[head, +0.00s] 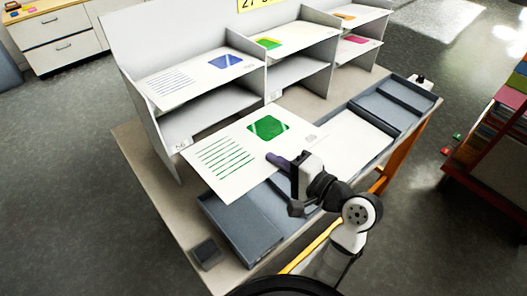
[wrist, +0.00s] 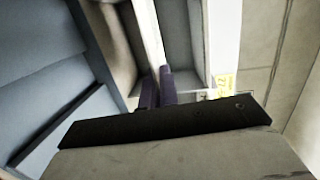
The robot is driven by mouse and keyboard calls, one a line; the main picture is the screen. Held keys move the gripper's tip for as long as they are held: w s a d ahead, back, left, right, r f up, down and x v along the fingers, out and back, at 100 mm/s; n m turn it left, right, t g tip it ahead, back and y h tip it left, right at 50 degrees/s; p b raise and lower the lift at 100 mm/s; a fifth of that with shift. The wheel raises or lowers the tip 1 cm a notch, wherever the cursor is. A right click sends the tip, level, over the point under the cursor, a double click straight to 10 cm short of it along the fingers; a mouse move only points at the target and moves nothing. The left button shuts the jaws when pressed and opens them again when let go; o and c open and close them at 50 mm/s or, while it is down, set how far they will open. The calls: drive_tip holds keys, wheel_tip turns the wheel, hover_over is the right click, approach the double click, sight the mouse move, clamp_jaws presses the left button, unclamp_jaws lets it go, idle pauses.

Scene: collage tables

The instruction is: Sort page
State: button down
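A white page with green lines and a green square picture (head: 226,158) is held out flat above the front of the table in the head view. My gripper (head: 281,161) is at the page's right edge, its dark purple fingers closed on it. In the wrist view the fingers (wrist: 157,88) are close together, with a thin white edge running to them. The white sorting shelf (head: 150,50) stands behind the page.
A blue-grey divided tray (head: 240,232) runs along the table's front, with white paper (head: 345,138) in a middle section. A small dark block (head: 206,253) sits at the table's near corner. A red cart (head: 497,135) with colored papers stands right. The lower left shelf opening (head: 205,112) looks empty.

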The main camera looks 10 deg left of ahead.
sight(229, 127)
drive_tip(key=b+x, duration=0.1)
drive_tip(key=x, duration=0.5)
drive_tip(key=w+b+x, duration=0.1)
drive_tip(key=b+x, duration=0.1)
drive_tip(key=x, duration=0.4)
drive_tip(key=w+d+b+x, duration=0.1)
drive_tip(key=b+x, duration=0.1)
drive_tip(key=x, duration=0.4)
drive_tip(key=shift+w+a+f, duration=0.1)
drive_tip(key=shift+w+a, duration=0.05)
drive_tip(key=shift+w, duration=0.1)
drive_tip(key=shift+s+f, duration=0.1)
drive_tip(key=shift+f, duration=0.4)
drive_tip(key=c, duration=1.6)
unclamp_jaws()
drive_tip(key=shift+d, duration=0.2)
drive_tip(key=b+v, duration=0.2)
drive_tip(key=v, duration=1.1)
drive_tip(key=shift+s+d+b, duration=0.25)
drive_tip(key=shift+d+b, duration=0.1)
drive_tip(key=shift+b, duration=0.05)
